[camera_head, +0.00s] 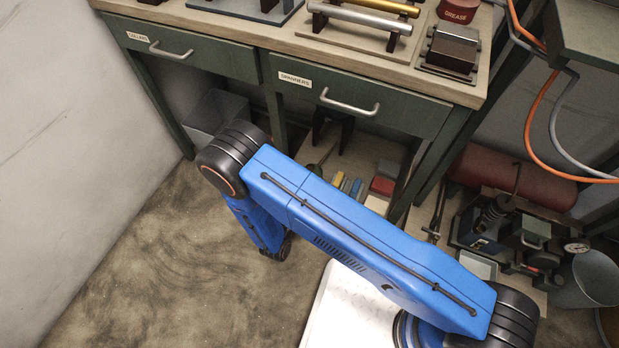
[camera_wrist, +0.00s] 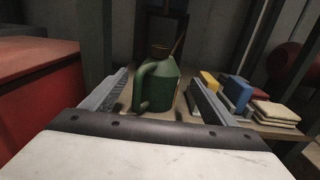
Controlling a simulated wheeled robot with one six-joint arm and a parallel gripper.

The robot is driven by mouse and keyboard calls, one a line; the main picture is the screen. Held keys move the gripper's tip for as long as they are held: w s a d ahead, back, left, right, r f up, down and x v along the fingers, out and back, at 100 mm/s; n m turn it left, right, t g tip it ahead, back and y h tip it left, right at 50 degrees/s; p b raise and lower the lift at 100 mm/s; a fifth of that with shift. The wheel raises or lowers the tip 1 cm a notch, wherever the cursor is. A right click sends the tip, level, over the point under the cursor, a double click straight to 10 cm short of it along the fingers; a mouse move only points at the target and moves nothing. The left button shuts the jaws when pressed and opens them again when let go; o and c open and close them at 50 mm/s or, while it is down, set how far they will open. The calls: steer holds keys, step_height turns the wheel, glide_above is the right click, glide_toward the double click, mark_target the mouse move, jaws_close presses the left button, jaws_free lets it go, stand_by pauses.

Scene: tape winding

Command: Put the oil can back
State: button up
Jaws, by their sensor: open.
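The oil can (camera_wrist: 162,88) is green with a handle on its left side and a thin spout leaning up to the right. In the wrist view it stands upright on a wooden shelf under the bench. My gripper (camera_wrist: 157,92) is open, with one finger on each side of the can, and gaps show between the fingers and its body. I cannot tell how far the can is from the fingertips.
A red box (camera_wrist: 38,85) stands close on the left in the wrist view. Blue and yellow blocks (camera_wrist: 232,90) and pale stacked pads (camera_wrist: 276,112) lie to the right. The bench drawers (camera_head: 355,95) overhang the shelf. A compressor (camera_head: 520,235) stands at the right.

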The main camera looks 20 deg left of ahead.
steer(key=s, duration=0.5)
steer(key=shift+s+a, duration=0.15)
steer(key=shift+s, duration=0.15)
stand_by(0.4)
